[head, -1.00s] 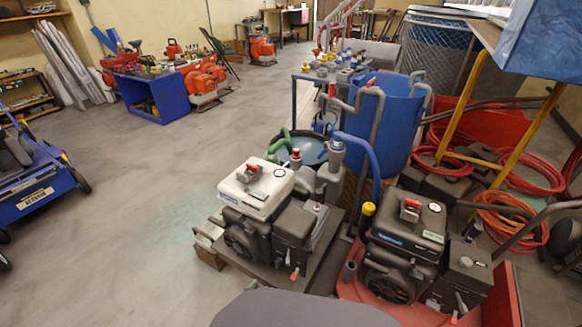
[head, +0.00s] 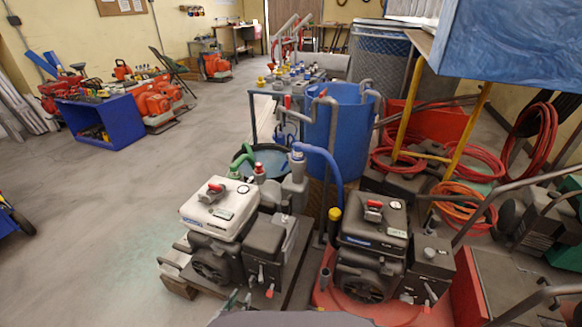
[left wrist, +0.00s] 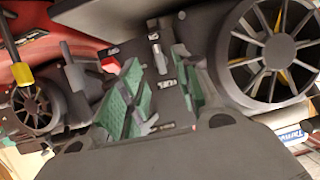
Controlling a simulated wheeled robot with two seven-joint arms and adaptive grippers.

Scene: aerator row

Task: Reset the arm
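My left gripper (head: 238,299) shows small at the bottom edge of the head view, low in front of the white-topped engine pump (head: 218,208). In the left wrist view my left gripper (left wrist: 157,66) has its two green-padded fingers spread apart. Dark engine parts and a small grey lever show between and behind them; I see nothing clearly held. Whether the fingers touch the engine I cannot tell. The black-topped engine pump (head: 372,222) stands to the right on a red base. My right gripper is in neither view.
A blue barrel (head: 335,130) and a dark round tub (head: 262,160) stand behind the pumps. Red hoses (head: 478,160) and metal handles crowd the right. A blue box (head: 505,45) overhangs at upper right. The floor (head: 90,220) at left is open.

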